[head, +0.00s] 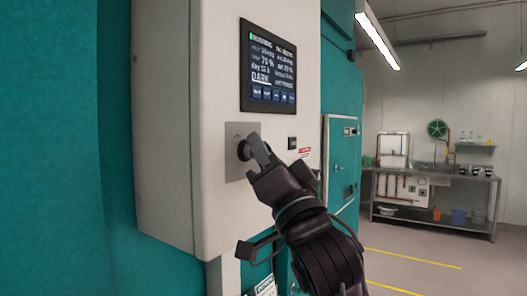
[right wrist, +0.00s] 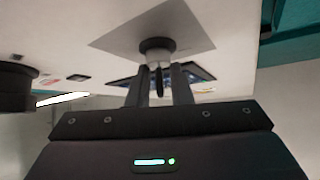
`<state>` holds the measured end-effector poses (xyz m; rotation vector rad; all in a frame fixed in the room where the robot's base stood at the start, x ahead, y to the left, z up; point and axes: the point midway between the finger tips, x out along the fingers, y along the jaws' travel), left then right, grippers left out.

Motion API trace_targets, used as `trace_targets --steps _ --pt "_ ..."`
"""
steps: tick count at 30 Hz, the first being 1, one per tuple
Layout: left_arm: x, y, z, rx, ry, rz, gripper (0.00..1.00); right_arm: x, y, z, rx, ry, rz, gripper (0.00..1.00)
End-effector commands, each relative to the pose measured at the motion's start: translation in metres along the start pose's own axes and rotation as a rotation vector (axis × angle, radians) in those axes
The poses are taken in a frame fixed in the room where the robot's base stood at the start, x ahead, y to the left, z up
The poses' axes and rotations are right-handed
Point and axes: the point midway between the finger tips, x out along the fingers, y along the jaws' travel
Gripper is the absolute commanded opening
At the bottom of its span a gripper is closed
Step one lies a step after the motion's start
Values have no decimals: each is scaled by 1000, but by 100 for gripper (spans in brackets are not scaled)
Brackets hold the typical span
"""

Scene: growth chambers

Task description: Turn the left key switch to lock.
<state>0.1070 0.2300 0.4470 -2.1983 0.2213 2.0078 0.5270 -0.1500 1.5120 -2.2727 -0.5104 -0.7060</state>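A key switch (head: 243,150) with a round dark collar sits on a square grey metal plate (head: 233,171) on the front of a white control box, below its screen. The right wrist view shows the collar (right wrist: 156,46) and a thin dark key (right wrist: 159,80) sticking out of it. My right gripper (head: 262,151) is at the switch. In the wrist view its two fingers (right wrist: 159,88) stand on either side of the key, with narrow gaps visible. The fingers partly hide the switch in the head view. My left gripper is not in view.
The white control box (head: 165,120) carries a lit screen (head: 268,68) above the switch and a small black fitting (head: 292,143) to its right. A teal chamber door (head: 342,165) stands beyond. A metal bench (head: 440,180) is far right, with open floor before it.

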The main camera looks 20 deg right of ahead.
Motion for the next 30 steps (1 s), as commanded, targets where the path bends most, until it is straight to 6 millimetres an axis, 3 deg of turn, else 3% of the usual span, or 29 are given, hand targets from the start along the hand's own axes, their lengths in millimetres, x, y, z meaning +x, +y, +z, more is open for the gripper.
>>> trace_targets --steps 3,14,30 --pt "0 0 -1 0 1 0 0 0 0 0 0 -1 1 0" --pt "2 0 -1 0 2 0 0 0 2 1 -46 -2 -43 0" --pt "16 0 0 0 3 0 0 -1 2 1 -362 -2 -358 0"
